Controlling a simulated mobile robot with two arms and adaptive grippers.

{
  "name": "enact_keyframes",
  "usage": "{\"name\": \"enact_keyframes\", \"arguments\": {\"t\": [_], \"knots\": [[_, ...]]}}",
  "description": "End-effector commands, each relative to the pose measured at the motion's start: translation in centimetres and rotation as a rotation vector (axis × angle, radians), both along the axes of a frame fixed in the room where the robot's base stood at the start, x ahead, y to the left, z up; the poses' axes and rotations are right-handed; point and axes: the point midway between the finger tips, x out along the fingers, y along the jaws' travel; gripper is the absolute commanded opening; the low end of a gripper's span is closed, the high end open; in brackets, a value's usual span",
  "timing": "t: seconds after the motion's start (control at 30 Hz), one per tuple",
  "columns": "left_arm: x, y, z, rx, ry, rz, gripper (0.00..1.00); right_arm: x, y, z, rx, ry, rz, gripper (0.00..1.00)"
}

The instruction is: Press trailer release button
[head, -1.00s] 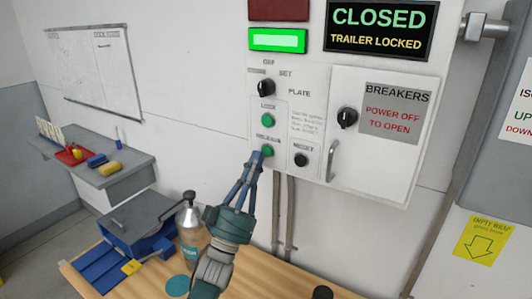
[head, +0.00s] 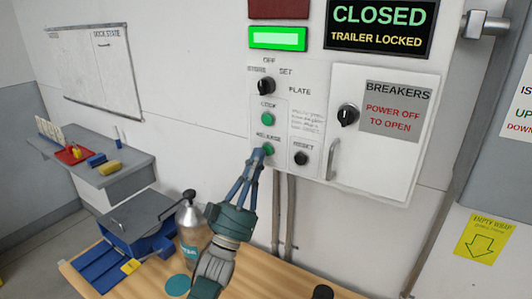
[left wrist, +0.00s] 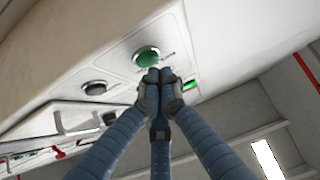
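The green release button (head: 268,150) sits on the white control box under the green lock button (head: 268,118). My left gripper (head: 258,154) has its blue fingers drawn together, with the tips at the lower left edge of the release button. The left wrist view shows the release button (left wrist: 147,56) just beyond the bunched fingertips (left wrist: 154,76), which cover part of its edge. Nothing shows between the fingers. I cannot tell whether they touch the button. The sign (head: 379,29) reads "CLOSED, TRAILER LOCKED". My right gripper is not in view.
The black reset button (head: 301,158) is close on the right, and a black selector knob (head: 266,86) is above. The breaker door (head: 385,135) has a handle. Below are a wooden bench (head: 255,278), a spray bottle (head: 190,225) and a blue device (head: 137,225).

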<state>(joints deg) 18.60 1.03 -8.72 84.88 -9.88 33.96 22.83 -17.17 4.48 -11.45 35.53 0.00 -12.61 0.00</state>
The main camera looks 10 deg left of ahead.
Motion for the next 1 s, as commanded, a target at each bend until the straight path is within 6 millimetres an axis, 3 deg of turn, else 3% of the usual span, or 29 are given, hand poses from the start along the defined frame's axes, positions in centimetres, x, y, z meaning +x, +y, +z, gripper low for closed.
{"name": "enact_keyframes", "arguments": {"t": [1.0], "knots": [[0.82, -0.38, -0.03, 0.000, 0.000, 0.000, 0.00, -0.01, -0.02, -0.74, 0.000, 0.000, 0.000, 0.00]]}}
